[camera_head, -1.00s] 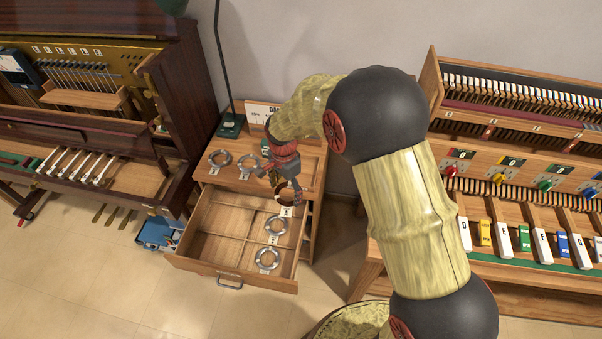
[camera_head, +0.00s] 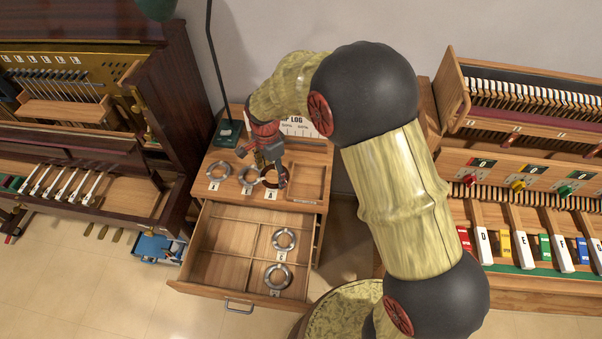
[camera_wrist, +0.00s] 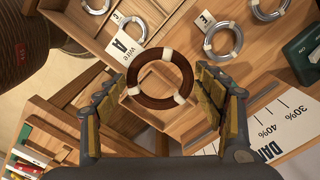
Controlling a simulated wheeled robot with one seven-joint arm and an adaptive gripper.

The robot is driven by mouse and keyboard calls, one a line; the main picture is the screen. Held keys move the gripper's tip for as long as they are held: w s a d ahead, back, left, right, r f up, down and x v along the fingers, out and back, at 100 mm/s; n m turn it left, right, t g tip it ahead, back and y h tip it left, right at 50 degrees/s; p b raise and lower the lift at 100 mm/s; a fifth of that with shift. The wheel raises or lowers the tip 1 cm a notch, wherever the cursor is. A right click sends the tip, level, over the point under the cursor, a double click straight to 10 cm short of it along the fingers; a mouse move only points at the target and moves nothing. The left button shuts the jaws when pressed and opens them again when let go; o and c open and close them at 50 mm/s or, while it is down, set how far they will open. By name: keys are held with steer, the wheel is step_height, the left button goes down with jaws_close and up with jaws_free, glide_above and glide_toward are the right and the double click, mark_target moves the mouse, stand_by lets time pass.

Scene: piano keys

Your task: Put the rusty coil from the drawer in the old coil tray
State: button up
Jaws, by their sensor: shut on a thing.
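The rusty coil (camera_head: 273,178) is a dark brown ring with pale bands and a white tag marked A. In the wrist view, the rusty coil (camera_wrist: 160,80) lies between the two fingers of my gripper (camera_wrist: 160,92). In the head view, my gripper (camera_head: 268,163) is shut on it above the cabinet top, just left of the old coil tray. The old coil tray (camera_head: 308,198) looks like a shallow, square wooden tray at the right of the cabinet top, and it appears empty. I cannot tell the coil's exact height above the surface.
The open drawer (camera_head: 214,283) holds silver coils (camera_head: 284,239) at its right side. More silver coils (camera_head: 218,177) lie on the cabinet top at left. A lamp base (camera_head: 227,134) and a damp log card (camera_head: 297,125) stand behind. Keyboard instruments flank the cabinet.

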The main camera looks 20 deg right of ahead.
steer(key=w+d+f+b, duration=0.1)
steer(key=w+d+f, duration=0.3)
steer(key=d, duration=0.4)
steer(key=b, duration=0.1)
glide_above(307, 180)
steer(key=f, duration=0.3)
steer(key=a+f, duration=0.1)
steer(key=f, duration=0.1)
steer(key=shift+s, duration=0.2)
steer(key=f, duration=0.1)
steer(key=d+f, duration=0.1)
steer(key=f, duration=0.1)
steer(key=shift+w+f+b, duration=0.1)
steer(key=shift+f+b, duration=0.1)
steer(key=shift+b, duration=0.15)
steer(key=shift+f, duration=0.25)
steer(key=shift+f, duration=0.5)
steer(key=shift+f+b, duration=0.1)
steer(key=shift+b, duration=0.2)
steer(key=o, duration=1.2)
steer(key=shift+o, duration=0.2)
